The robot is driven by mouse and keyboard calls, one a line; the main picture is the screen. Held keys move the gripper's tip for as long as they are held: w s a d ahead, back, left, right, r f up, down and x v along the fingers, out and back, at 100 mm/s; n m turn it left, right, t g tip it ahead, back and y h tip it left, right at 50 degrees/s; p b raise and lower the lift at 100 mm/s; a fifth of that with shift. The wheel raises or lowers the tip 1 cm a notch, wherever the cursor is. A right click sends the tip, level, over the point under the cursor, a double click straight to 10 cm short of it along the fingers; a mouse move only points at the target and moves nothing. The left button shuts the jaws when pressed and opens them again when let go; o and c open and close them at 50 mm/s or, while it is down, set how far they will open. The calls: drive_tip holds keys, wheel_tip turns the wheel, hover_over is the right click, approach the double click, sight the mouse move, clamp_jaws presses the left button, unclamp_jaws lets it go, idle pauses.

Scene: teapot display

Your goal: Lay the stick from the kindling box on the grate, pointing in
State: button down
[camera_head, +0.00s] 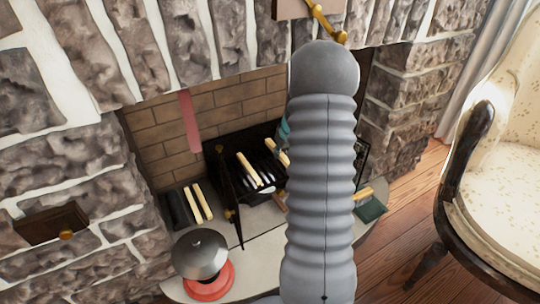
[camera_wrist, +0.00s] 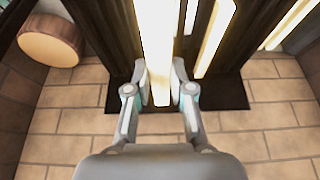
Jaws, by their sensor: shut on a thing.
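In the wrist view my gripper (camera_wrist: 160,78) is shut on a pale, brightly lit stick (camera_wrist: 157,40), one finger on each side. The stick runs away from me, over or among dark bars or slats; I cannot tell if it touches them. In the head view the black grate (camera_head: 224,178) stands in the brick fireplace, with pale sticks (camera_head: 248,168) on it. My arm hides most of the gripper there; only a teal bit shows beside the grate. A dark box at the left (camera_head: 176,208) has pale sticks by it. I cannot tell which container is the kindling box.
A small green box (camera_head: 372,210) with a pale piece is at the right. A cream armchair (camera_head: 510,150) stands far right. The wrist view shows a round wooden end (camera_wrist: 50,42).

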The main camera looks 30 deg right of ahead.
hover_over(271, 159)
drive_tip(key=s, duration=0.2)
wheel_tip(271, 159, down, 6)
drive_tip(key=shift+w+a+r, duration=0.1)
drive_tip(key=shift+w+r, duration=0.05)
drive_tip(key=shift+f+b, duration=0.4)
drive_tip(key=shift+f, duration=1.55)
drive_tip(key=shift+f, duration=0.2)
drive_tip(key=c, duration=1)
unclamp_jaws()
drive_tip(key=shift+r, duration=0.55)
drive_tip(key=shift+p+v, duration=0.4)
drive_tip(key=shift+v, duration=3)
